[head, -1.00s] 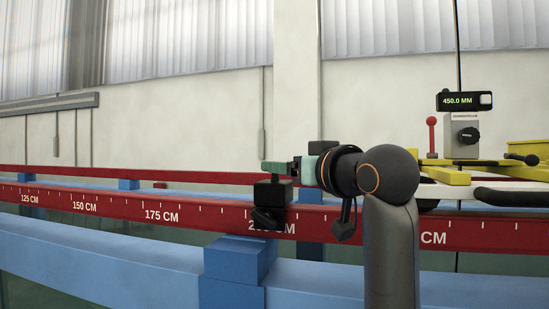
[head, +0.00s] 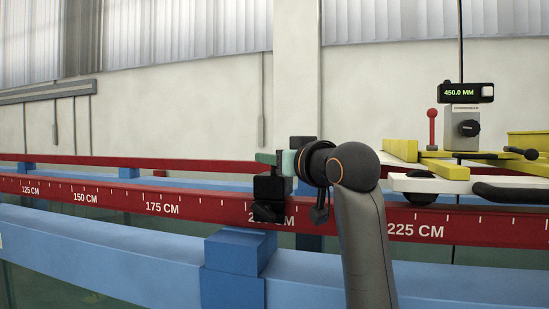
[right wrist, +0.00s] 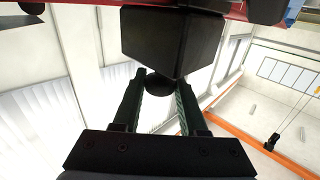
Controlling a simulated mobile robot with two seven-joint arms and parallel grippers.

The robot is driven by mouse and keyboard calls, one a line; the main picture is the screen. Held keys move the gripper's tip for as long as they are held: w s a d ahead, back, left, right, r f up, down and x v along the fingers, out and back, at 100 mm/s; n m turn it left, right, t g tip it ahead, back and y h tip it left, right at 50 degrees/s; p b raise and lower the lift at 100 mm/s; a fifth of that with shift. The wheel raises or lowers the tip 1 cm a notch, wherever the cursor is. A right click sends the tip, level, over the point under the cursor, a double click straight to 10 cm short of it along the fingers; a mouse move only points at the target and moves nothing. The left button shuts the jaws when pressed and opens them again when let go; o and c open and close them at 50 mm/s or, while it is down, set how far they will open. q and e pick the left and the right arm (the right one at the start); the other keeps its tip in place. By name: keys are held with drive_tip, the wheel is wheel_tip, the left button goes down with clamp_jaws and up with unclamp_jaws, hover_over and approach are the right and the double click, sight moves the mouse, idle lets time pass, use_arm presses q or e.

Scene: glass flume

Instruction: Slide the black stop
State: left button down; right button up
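The black stop (head: 272,187) sits on the red scale rail (head: 190,205) by the 200 CM mark, partly covering that label, with a dark knob at its lower front. My right gripper (head: 277,159) is at the top of the stop, its arm coming up from below right. In the right wrist view, the two fingers (right wrist: 160,85) are apart, with light showing between them. A round black part shows between their tips, next to the large dark block of the stop (right wrist: 178,40). I cannot tell whether the fingers touch it. My left gripper is out of view.
A white and yellow carriage (head: 432,185) with a grey gauge post stands right of the stop; its display (head: 465,93) reads 450.0 MM. A blue beam (head: 120,250) runs along the front. The rail left of the stop looks clear.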

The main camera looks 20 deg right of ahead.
clamp_jaws()
idle(0.9)
